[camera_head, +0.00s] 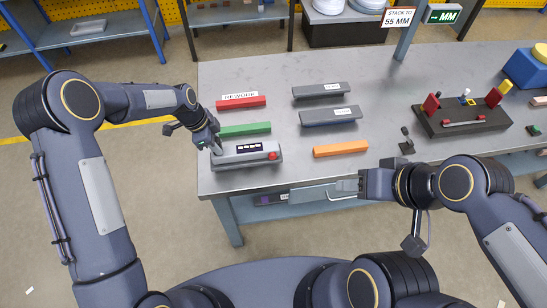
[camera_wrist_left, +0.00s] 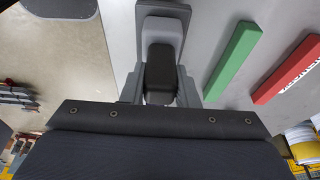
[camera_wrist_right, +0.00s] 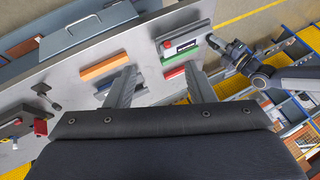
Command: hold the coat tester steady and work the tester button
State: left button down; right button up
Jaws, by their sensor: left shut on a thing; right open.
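The coat tester (camera_head: 247,155) is a grey box with a dark display and a red button (camera_head: 273,155) at its right end. It lies flat near the front left of the table. My left gripper (camera_head: 217,148) is shut on the tester's left end. In the left wrist view the tester (camera_wrist_left: 163,22) extends away between the fingers, and its button is hidden. My right gripper (camera_head: 347,187) is open and empty, in front of the table's front edge, right of the tester. The right wrist view shows the tester (camera_wrist_right: 185,40) and its red button (camera_wrist_right: 167,44) beyond the open fingers (camera_wrist_right: 158,85).
A green bar (camera_head: 245,130) and a red bar (camera_head: 241,102) lie behind the tester. An orange bar (camera_head: 340,148) lies to its right, with two grey bars behind. A small black stand (camera_head: 406,141) and a dark fixture (camera_head: 463,118) are further right. Bare tabletop surrounds the bars.

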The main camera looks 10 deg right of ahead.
dwell(0.5)
grip_shut()
dwell(1.5)
